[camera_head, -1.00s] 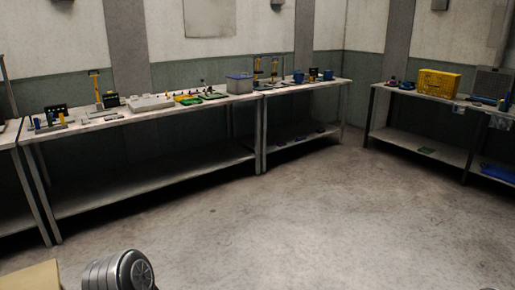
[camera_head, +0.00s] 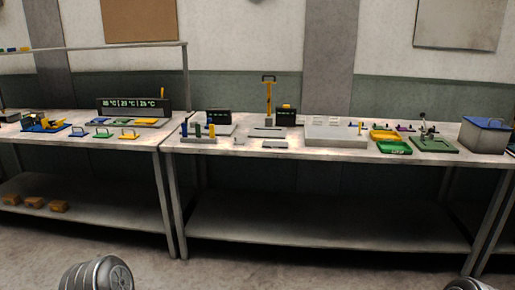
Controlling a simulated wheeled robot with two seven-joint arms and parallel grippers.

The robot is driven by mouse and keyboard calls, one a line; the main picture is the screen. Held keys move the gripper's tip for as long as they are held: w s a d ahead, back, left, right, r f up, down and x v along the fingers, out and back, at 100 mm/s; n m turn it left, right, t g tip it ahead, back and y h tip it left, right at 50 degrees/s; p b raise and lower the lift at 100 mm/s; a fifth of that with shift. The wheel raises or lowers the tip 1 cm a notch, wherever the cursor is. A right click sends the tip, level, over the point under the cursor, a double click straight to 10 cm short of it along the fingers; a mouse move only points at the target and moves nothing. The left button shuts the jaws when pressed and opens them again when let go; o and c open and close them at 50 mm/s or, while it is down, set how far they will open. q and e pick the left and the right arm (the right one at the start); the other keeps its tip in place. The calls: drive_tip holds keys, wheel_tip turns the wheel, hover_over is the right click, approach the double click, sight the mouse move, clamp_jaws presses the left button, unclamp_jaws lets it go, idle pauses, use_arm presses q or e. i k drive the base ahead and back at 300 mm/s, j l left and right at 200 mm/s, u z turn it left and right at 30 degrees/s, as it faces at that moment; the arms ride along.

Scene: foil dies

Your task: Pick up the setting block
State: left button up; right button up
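I cannot tell for sure which piece is the setting block. Small grey pieces lie near the front edge of the middle bench: a flat grey bar (camera_head: 275,144) and a smaller grey piece (camera_head: 239,142) to its left. Behind them is a dark slotted plate (camera_head: 268,133). A grey rack with blue and yellow upright pieces (camera_head: 198,135) stands at the bench's left end. Only grey rounded parts of my arms show at the bottom edge. Neither gripper is in view.
The middle bench (camera_head: 225,151) also holds a yellow-handled press (camera_head: 268,97), a wide grey block (camera_head: 337,132), yellow (camera_head: 384,135) and green (camera_head: 394,147) trays, and a lidded blue-grey bin (camera_head: 484,135). A left bench (camera_head: 105,144) carries a temperature display (camera_head: 133,106). Floor in front is clear.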

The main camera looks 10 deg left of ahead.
sight(237, 142)
drive_tip(key=i+l+u, duration=0.25)
drive_tip(key=i, duration=0.15)
drive_tip(key=i+l+u, duration=0.2)
drive_tip(key=i, duration=0.2)
drive_tip(key=i+l+z, duration=0.1)
drive_tip(key=i+z, duration=0.15)
drive_tip(key=i, duration=0.6)
drive_tip(key=i+j+z, duration=0.1)
drive_tip(key=i+z, duration=0.2)
drive_tip(key=i, duration=0.6)
